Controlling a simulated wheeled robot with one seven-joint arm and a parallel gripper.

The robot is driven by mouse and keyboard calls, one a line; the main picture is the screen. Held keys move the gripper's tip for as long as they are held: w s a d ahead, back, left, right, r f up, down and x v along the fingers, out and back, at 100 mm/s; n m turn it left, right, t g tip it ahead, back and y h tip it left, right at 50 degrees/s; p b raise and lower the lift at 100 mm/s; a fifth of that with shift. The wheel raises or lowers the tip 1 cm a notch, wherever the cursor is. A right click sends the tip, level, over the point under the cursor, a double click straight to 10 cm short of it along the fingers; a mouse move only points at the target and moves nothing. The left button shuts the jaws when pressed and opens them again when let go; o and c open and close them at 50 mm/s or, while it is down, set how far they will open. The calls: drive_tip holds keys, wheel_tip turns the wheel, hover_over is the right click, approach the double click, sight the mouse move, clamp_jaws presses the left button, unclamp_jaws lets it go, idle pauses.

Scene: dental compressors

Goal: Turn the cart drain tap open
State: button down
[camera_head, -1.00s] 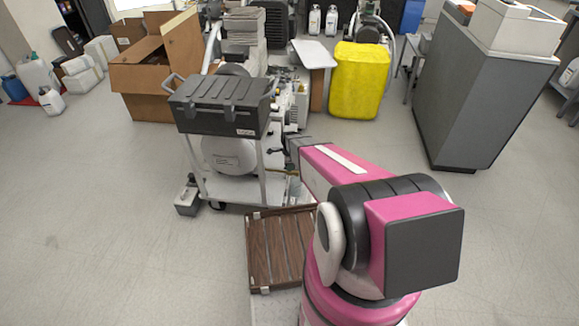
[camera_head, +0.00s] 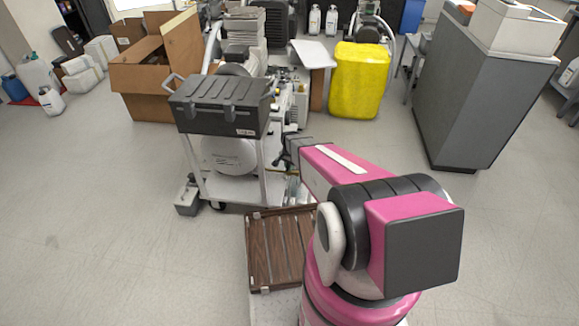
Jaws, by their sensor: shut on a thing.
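The cart (camera_head: 234,188) stands left of my arm, a light metal frame with a dark lidded box (camera_head: 222,105) on top. A white rounded tank (camera_head: 229,155) sits on its lower shelf. My gripper (camera_head: 282,160) is at the cart's right side, small and dark, partly hidden by my pink arm. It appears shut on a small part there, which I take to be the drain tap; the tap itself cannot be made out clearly.
A brown slatted wooden platform (camera_head: 276,250) lies in front of the cart. A small grey box (camera_head: 187,200) is by its left wheel. A cardboard box (camera_head: 150,85), a yellow container (camera_head: 357,82) and a grey cabinet (camera_head: 475,95) stand behind.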

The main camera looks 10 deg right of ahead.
drive_tip(key=n, duration=0.4)
drive_tip(key=shift+n, duration=0.3)
idle(0.5)
drive_tip(key=c, duration=1.1)
unclamp_jaws()
drive_tip(key=shift+r, duration=0.1)
wheel_tip(320, 180, up, 7)
drive_tip(key=shift+r, duration=0.2)
drive_tip(key=s+r+n, duration=0.1)
drive_tip(key=s+r, duration=0.6)
drive_tip(key=s+d+r+n, duration=0.1)
drive_tip(key=s+r, duration=0.6)
drive_tip(key=s+r+n, duration=0.1)
drive_tip(key=s+r, duration=0.5)
drive_tip(key=s, duration=0.1)
drive_tip(key=shift+s+d+r+n, duration=0.15)
drive_tip(key=shift+s+r+n, duration=0.2)
drive_tip(key=shift+r+n, duration=0.05)
